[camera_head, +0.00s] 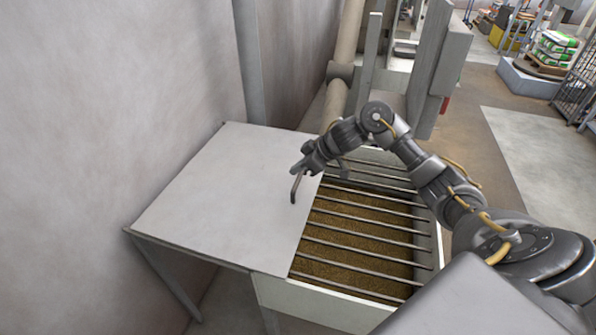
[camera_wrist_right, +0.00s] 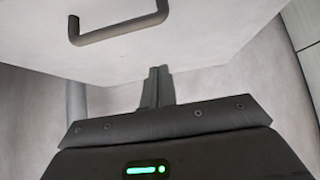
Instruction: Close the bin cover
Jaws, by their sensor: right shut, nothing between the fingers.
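The bin cover (camera_head: 215,185) is a flat pale panel in the head view. It lies to the left of the barred bin opening, with its right edge along the bars. A dark bar handle (camera_head: 295,188) shows near that right edge. The handle also shows in the wrist view (camera_wrist_right: 118,27), at the upper left on the pale cover (camera_wrist_right: 210,30). My right gripper (camera_head: 302,169) is over the cover close to the handle. In the wrist view its fingers (camera_wrist_right: 157,82) are together and empty, below and right of the handle, not around it. My left gripper is not in view.
The bin (camera_head: 330,302) holds brown pellets (camera_head: 350,235) under several metal bars, uncovered on the right. A wall (camera_head: 110,110) and a vertical post (camera_head: 250,60) stand left and behind. Grey machine panels (camera_head: 440,60) rise behind the bin.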

